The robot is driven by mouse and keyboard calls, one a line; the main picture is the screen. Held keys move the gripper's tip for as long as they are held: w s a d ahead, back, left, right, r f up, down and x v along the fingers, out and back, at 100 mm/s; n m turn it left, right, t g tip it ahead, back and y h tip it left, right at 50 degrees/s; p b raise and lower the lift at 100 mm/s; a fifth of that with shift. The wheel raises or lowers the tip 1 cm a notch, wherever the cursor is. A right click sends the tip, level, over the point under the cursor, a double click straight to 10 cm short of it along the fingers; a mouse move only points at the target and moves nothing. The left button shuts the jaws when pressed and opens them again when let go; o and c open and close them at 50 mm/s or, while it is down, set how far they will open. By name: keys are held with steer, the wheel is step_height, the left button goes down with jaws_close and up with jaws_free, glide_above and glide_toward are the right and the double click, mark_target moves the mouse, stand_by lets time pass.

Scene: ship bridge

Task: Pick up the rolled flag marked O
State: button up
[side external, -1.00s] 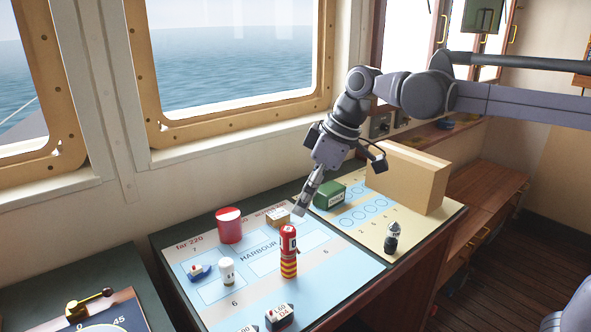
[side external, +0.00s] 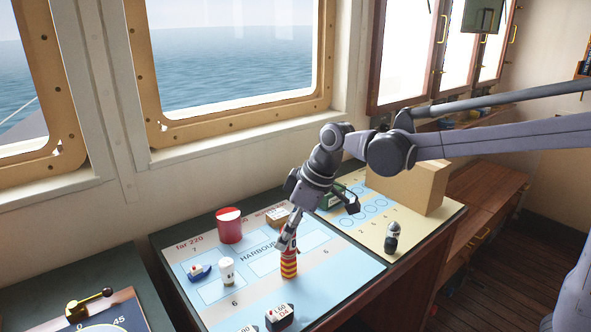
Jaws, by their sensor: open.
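An upright red-and-yellow striped roll (side external: 289,268) stands on the blue harbour chart, right of centre. It looks like the rolled flag, but I cannot read an O on it. My gripper (side external: 287,243) points down at its red upper part, with the fingers close to it and covering much of it. The gripper is open. I cannot tell whether a finger touches the roll.
The harbour chart (side external: 222,293) also bears a red-and-white cylinder (side external: 229,226), a small white figure (side external: 227,271), a blue boat (side external: 199,272) and dark blocks (side external: 280,317). A dark bottle-like piece (side external: 391,238) and a cardboard-coloured box (side external: 407,183) stand to the right.

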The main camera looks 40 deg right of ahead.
steer(key=shift+w+f, duration=0.1)
steer(key=shift+f, duration=0.25)
jaws_close()
